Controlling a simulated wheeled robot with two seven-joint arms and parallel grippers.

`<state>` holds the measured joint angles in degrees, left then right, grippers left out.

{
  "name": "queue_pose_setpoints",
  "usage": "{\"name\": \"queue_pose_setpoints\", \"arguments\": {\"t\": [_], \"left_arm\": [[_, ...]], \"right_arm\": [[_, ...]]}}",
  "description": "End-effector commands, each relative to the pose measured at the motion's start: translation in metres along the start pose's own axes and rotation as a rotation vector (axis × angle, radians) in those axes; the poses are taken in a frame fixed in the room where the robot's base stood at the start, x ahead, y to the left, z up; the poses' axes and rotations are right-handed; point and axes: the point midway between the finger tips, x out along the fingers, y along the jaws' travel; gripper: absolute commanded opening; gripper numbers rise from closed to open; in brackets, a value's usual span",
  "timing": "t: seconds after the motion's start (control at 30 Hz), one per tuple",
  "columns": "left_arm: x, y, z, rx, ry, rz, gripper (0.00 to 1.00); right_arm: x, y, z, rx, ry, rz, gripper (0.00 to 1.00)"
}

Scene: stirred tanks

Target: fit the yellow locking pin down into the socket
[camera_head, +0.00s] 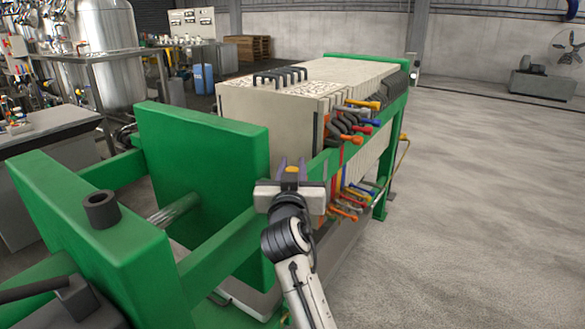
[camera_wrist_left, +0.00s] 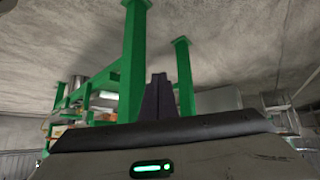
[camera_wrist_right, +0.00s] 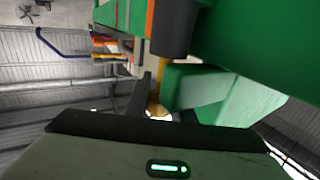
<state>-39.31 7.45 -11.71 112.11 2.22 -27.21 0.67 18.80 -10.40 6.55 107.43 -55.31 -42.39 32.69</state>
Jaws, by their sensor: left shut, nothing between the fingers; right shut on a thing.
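In the right wrist view the pin (camera_wrist_right: 155,98) is a yellow shaft beside a dark finger, partly hidden. A dark hollow collar (camera_head: 102,209), which looks like the socket, stands upright on the green end block at the left. The pin is well to the right of it and apart from it. My left gripper (camera_wrist_left: 158,96) is shut and empty.
A green plate (camera_head: 205,140) and green rail (camera_head: 222,243) stand between the end block and the pale plate stack (camera_head: 270,105). Several coloured handles (camera_head: 352,125) stick out along the stack's right side. The floor at right (camera_head: 480,210) is clear.

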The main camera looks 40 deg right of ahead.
Motion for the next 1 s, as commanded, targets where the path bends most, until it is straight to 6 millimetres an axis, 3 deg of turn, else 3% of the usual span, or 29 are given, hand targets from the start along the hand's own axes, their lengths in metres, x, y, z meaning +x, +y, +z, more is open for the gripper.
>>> {"name": "queue_pose_setpoints", "arguments": {"t": [0.03, 0.07, 0.17, 0.5, 0.7, 1.0], "left_arm": [[0.002, 0.0, 0.002, 0.0, 0.0, 0.0, 0.0], [0.001, 0.0, 0.001, 0.0, 0.0, 0.0, 0.0], [0.001, 0.0, 0.001, 0.0, 0.0, 0.0, 0.0], [0.0, 0.0, -0.001, 0.0, 0.001, 0.001, 0.0], [-0.011, 0.008, -0.02, 0.008, 0.018, 0.018, 0.0], [-0.018, 0.009, -0.027, 0.009, 0.012, 0.015, 0.0]], "right_arm": [[0.0, 0.0, 0.005, -0.002, -0.006, 0.001, 0.0], [0.0, 0.0, 0.004, -0.002, -0.006, 0.001, 0.27], [0.0, 0.0, 0.005, -0.002, -0.008, 0.0, 0.44], [0.0, -0.001, 0.007, -0.003, -0.014, -0.002, 0.44], [0.0, -0.002, 0.008, -0.004, -0.016, -0.002, 0.44], [-0.001, 0.0, -0.065, 0.003, -0.003, 0.001, 0.44]]}}
